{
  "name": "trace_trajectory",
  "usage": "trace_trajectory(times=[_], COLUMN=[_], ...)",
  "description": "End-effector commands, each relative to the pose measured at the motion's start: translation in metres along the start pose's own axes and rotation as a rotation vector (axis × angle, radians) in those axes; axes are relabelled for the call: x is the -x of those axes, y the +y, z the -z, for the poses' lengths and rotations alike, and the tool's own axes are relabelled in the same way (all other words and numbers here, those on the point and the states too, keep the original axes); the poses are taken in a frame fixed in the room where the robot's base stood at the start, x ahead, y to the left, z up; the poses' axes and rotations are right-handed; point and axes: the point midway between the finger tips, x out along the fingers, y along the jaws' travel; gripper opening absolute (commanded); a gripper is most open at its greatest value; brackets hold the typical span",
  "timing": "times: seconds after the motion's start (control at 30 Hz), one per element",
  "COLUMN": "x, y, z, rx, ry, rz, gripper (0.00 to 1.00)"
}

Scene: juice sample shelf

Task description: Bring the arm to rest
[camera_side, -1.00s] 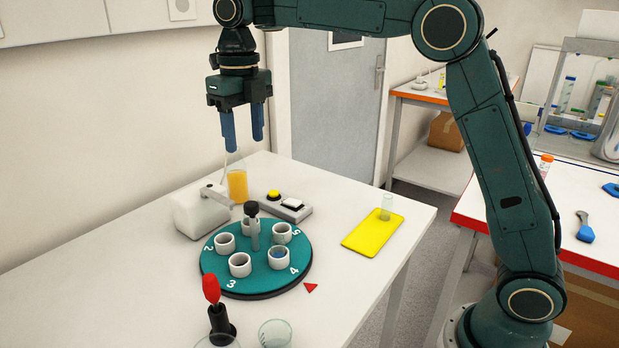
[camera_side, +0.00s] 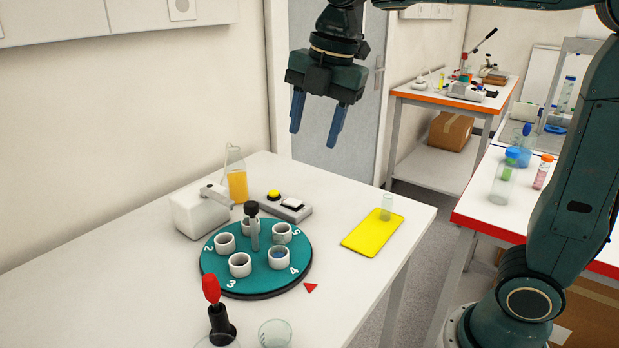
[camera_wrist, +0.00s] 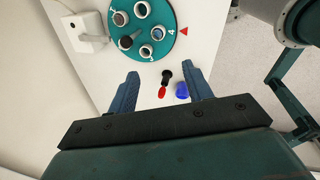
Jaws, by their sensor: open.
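My gripper (camera_side: 315,122) hangs in the air above the back of the white table, well clear of everything on it. Its two blue fingers are apart with nothing between them. In the wrist view my gripper (camera_wrist: 160,90) also shows spread fingers, with a red-tipped black tool (camera_wrist: 165,80) and a blue round thing (camera_wrist: 182,90) seen far below between them. The green numbered turntable (camera_side: 225,277) carries several white cups, and a dark-capped tube (camera_side: 253,230) stands upright on it.
A flask of orange juice (camera_side: 237,186), a white device (camera_side: 197,212) and a button box (camera_side: 290,207) stand behind the turntable. A clear vial (camera_side: 387,207) stands on a yellow mat (camera_side: 365,238). A red-tipped tool (camera_side: 212,290) and an empty beaker (camera_side: 275,334) are at the front.

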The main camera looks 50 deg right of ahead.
Motion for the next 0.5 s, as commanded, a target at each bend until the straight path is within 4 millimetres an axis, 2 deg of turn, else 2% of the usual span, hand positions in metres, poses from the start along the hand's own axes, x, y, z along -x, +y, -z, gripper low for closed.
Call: trace_trajectory(times=[0.27,0.5], x=[0.003,-0.002], y=[-0.05,-0.092], z=[0.001,0.001], rx=[-0.437,-0.817], ry=[-0.002,0.016], rz=[-0.072,-0.136], gripper=[0.5,0.5])
